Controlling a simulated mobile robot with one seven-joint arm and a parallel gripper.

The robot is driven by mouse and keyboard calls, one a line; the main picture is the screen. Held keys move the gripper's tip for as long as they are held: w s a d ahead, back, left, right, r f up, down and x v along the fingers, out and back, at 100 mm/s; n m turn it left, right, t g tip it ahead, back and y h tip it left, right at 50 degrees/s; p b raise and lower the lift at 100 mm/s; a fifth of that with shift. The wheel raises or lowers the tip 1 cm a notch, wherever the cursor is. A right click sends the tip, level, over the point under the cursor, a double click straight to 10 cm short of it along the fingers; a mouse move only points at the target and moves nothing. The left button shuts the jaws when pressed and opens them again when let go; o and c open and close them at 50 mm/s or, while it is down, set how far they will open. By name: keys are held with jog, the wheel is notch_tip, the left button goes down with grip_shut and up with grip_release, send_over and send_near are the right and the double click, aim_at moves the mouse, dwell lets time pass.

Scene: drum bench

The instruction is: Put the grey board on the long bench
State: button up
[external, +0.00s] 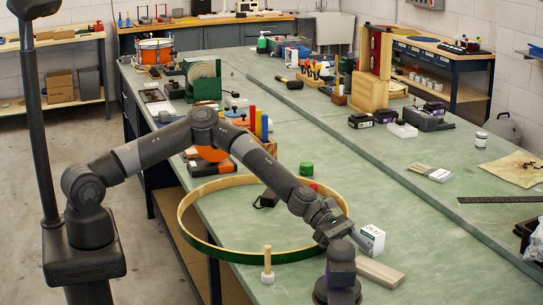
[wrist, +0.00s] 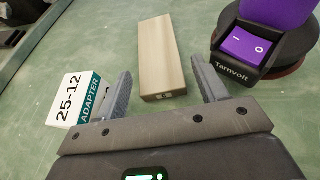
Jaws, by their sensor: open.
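The grey board (wrist: 161,55), a pale grey-beige wooden block, lies flat on the green bench top. In the wrist view it is between and beyond my open fingers, its near end close to the gap. My gripper (wrist: 165,88) is empty, and I cannot tell its exact height over the bench. In the external view the board (external: 380,273) lies at the near end of the long bench (external: 237,220), just right of my gripper (external: 345,238). The fingertips are hard to make out there.
A white adapter box (wrist: 72,98) stands beside my left finger. A black-and-purple Tarnvolt tool (wrist: 245,45) stands right of the board.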

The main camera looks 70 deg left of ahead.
aim_at(375, 268)
jog(key=shift+w+x, duration=0.15)
jog(key=shift+x, duration=1.6)
jog(key=shift+w+x, duration=0.1)
jog(key=shift+x, duration=1.65)
jog(key=shift+a+r, duration=0.1)
jog(key=shift+c, duration=0.5)
jog(key=c, duration=0.8)
jog(key=shift+r, duration=0.1)
jog(key=shift+r, duration=4.95)
